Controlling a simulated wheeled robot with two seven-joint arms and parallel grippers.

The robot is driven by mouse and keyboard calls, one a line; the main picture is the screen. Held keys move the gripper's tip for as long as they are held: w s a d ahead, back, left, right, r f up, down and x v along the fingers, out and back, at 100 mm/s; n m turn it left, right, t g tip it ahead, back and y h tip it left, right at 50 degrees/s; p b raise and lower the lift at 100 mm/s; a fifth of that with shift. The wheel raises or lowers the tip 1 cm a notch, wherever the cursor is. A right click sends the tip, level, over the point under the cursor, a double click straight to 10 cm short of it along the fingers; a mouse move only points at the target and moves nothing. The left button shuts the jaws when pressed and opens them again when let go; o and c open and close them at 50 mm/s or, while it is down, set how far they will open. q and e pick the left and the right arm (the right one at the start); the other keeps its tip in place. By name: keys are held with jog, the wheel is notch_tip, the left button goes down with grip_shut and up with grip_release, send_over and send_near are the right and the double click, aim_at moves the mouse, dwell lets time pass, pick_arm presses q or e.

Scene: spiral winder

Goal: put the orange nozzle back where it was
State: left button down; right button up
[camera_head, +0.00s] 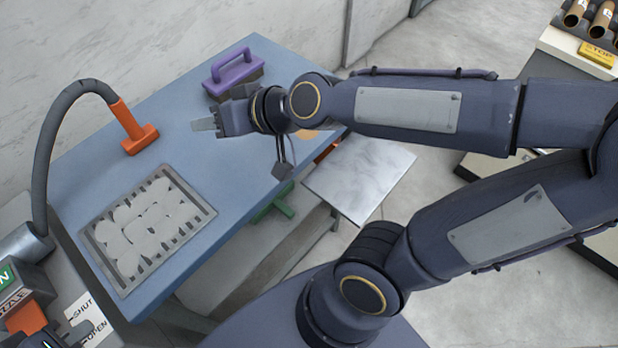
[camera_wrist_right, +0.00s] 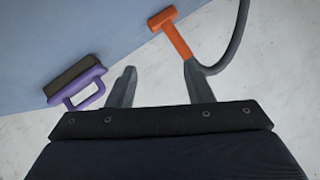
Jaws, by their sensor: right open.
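The orange nozzle (camera_head: 135,128) is T-shaped and rests on the blue table, head down, with its handle joined to a grey hose (camera_head: 45,150). It also shows in the right wrist view (camera_wrist_right: 176,38), with the hose curving up at the right. My right gripper (camera_head: 205,124) is over the table to the right of the nozzle, with clear space between them in the head view. In the wrist view its two fingers (camera_wrist_right: 161,85) are apart with nothing between them. The right finger appears near the handle's end there.
A purple-handled brush (camera_head: 235,73) stands at the table's back, near my right gripper. A grey tray (camera_head: 193,232) holding pale rounded pieces sits at the front. SHUT and OPEN labels (camera_head: 85,320) are at lower left. A pale panel (camera_head: 358,176) lies beyond the table's right edge.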

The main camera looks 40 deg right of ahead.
jog(key=s+d+f+g+h, duration=0.1)
jog(key=s+d+f+g, duration=0.1)
jog(key=s, duration=0.5)
jog(key=s+d+f+m+g+h, duration=0.1)
jog(key=s+d+f+g, duration=0.1)
jog(key=s+d+f, duration=0.3)
jog(key=s, duration=0.3)
jog(key=shift+s+d+g, duration=0.15)
jog(key=shift+s+g, duration=0.05)
jog(key=shift+g, duration=0.1)
jog(key=shift+r, duration=0.15)
